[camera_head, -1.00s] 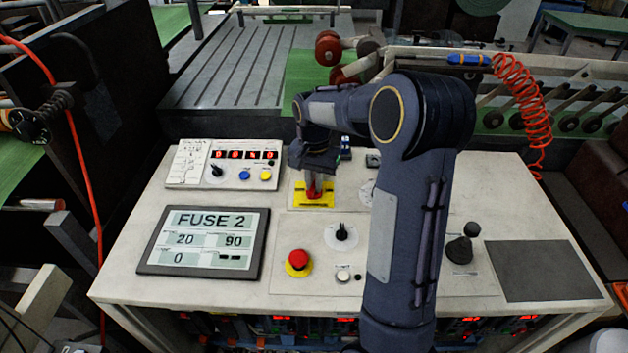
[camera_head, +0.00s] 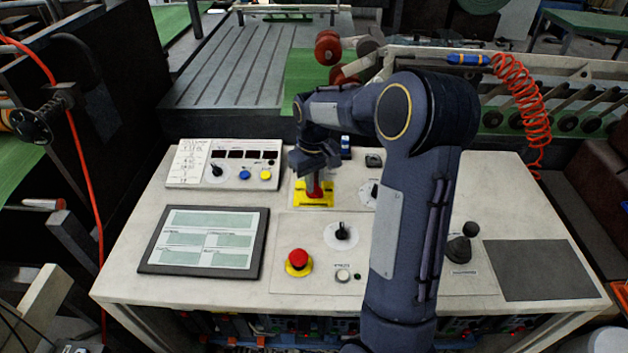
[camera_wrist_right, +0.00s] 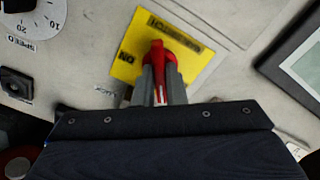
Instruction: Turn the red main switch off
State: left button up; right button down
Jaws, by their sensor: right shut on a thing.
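The red main switch (camera_head: 315,187) sits on a yellow plate (camera_head: 300,198) at the back middle of the console top. In the right wrist view the red handle (camera_wrist_right: 158,50) stands over its yellow plate (camera_wrist_right: 125,70), where the word "ON" is readable. My right gripper (camera_head: 316,180) reaches down over the switch. In the right wrist view its fingers (camera_wrist_right: 160,88) are shut on the red handle. They hide part of the handle and plate. My left gripper is not in view.
A red emergency button (camera_head: 298,260) and a black rotary knob (camera_head: 342,232) stand in front of the switch. A display screen (camera_head: 203,241) with blank fields and a small panel with dark readouts (camera_head: 230,164) lie left. A black joystick (camera_head: 459,249) stands right.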

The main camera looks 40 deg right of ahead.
jog(key=shift+n, duration=1.1)
jog(key=c, duration=1.5)
grip_release()
jog(key=shift+r, duration=0.1)
notch_tip(320, 180, up, 8)
jog(key=shift+f, duration=0.15)
